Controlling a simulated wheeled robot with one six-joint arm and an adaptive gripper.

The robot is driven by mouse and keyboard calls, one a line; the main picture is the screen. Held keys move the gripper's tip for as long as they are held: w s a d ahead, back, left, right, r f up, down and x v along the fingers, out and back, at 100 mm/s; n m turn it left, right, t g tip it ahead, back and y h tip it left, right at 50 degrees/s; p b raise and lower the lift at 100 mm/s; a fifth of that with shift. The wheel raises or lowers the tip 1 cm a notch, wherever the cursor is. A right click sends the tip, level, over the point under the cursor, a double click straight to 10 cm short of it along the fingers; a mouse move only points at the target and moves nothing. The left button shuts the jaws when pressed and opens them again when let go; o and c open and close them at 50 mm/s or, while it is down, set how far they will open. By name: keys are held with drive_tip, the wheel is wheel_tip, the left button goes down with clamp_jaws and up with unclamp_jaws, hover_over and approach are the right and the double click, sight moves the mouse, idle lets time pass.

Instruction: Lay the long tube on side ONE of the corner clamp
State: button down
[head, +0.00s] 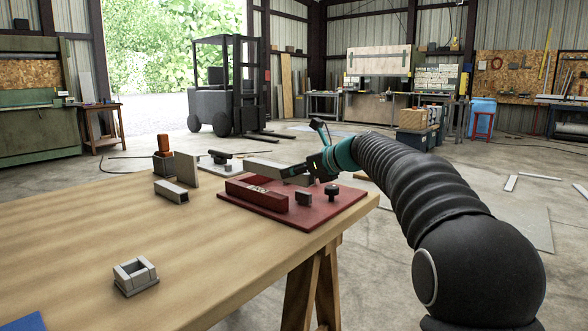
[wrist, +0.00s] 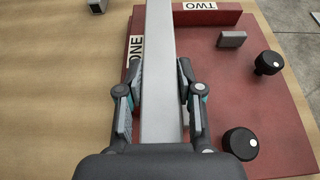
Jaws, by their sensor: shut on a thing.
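The long grey tube (wrist: 160,30) is gripped by my gripper (wrist: 160,75) and runs away from it, up the wrist view. It also shows in the head view (head: 272,166), above the back of the red corner clamp (head: 325,214). In the wrist view the clamp's red plate (wrist: 265,85) extends mostly right of the tube. The ONE label (wrist: 135,55) shows just left of the tube, which hides part of that side. The TWO label (wrist: 198,5) is on the red bar at the top. I cannot tell whether the tube touches the clamp.
Two black knobs (wrist: 240,142) (wrist: 268,62) and a small grey block (wrist: 232,39) stand on the plate. A short tube (head: 171,190), an upright board (head: 186,168) and a grey square holder (head: 135,276) are on the wooden table (head: 210,245). The table's middle is clear.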

sight(311, 184)
drive_tip(key=shift+f+b, duration=1.2)
drive_tip(key=shift+f, duration=1.15)
drive_tip(key=c, duration=0.7)
unclamp_jaws()
drive_tip(key=shift+f, duration=0.15)
drive_tip(key=shift+s+d, duration=0.1)
drive_tip(key=v, duration=1.2)
drive_tip(key=shift+r, duration=0.25)
